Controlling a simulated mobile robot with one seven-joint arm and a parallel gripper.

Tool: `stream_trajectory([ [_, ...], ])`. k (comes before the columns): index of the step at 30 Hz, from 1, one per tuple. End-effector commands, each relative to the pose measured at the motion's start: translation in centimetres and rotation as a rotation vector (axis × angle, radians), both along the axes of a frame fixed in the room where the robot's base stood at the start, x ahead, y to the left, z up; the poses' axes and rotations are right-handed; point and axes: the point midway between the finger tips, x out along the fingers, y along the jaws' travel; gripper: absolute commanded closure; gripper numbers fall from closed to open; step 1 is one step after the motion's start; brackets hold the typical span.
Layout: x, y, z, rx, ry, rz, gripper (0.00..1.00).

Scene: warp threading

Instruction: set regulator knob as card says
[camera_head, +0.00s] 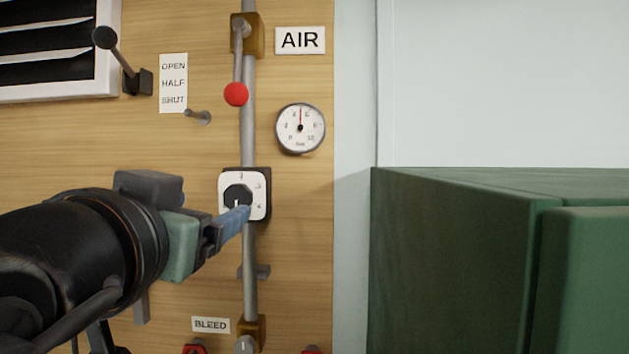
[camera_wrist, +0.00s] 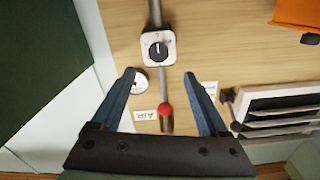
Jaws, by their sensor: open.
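The regulator knob (camera_head: 236,192) is black, on a square white dial plate (camera_head: 262,182) on the grey vertical pipe. Its white mark points down in the head view; numerals stand at the plate's top and right, too small to read surely. The knob also shows in the wrist view (camera_wrist: 158,49), beyond the fingertips. My gripper (camera_head: 243,214) is open and empty, its blue fingers in front of the plate's lower part in the head view. In the wrist view my gripper (camera_wrist: 160,79) has its fingers wide apart. I cannot tell whether they touch anything. No setting card is recognisable.
A gauge (camera_head: 300,128) beside the pipe has its needle pointing about straight up. A red-ended lever (camera_head: 236,94) hangs above the knob. A black-knobbed lever (camera_head: 118,60) is beside an OPEN/HALF/SHUT label (camera_head: 173,83). A green cabinet (camera_head: 455,260) stands at right.

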Motion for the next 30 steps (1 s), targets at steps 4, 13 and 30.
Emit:
stream_trajectory([
  [4, 3.4, -0.1, 0.5, -0.002, 0.006, -0.003, 0.22],
  [13, 8.4, -0.1, 0.4, 0.000, 0.001, -0.002, 0.22],
  [30, 9.7, 0.0, 0.1, 0.001, -0.002, 0.000, 0.42],
])
